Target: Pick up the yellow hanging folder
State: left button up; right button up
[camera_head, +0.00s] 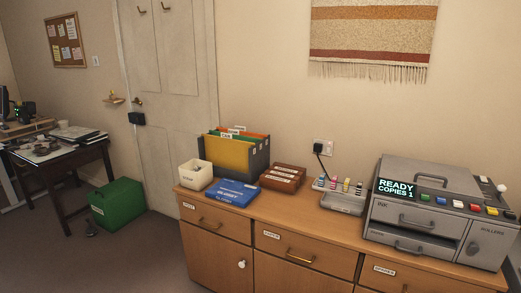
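The yellow hanging folder (229,154) stands upright at the front of a dark file holder (261,158) on the wooden sideboard. Green and orange-red folders show behind it in the same holder, with small white label tabs along the top. The lower edge of the yellow folder is partly hidden by the items in front. Neither of my grippers is in view.
On the wooden sideboard (260,208), a white bin (195,175) and a blue box (232,193) stand in front of the holder. Brown boxes (283,177), a grey tray (341,201) and a copier (430,212) are to the right. A green box (117,204) is on the floor.

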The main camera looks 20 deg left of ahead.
aim_at(224, 151)
jog(key=i+j, duration=0.15)
jog(key=j, duration=0.2)
jog(key=i+j+z, duration=0.15)
jog(key=j, duration=0.25)
jog(key=i+j, duration=0.15)
jog(key=j, duration=0.2)
jog(key=i+j+z, duration=0.1)
jog(key=j, duration=0.3)
jog(key=i+j+z, duration=0.1)
jog(key=j, duration=0.3)
jog(key=i+j, duration=0.2)
jog(key=j, duration=0.2)
jog(key=i+j+z, duration=0.15)
jog(key=j, duration=0.25)
jog(key=k, duration=0.05)
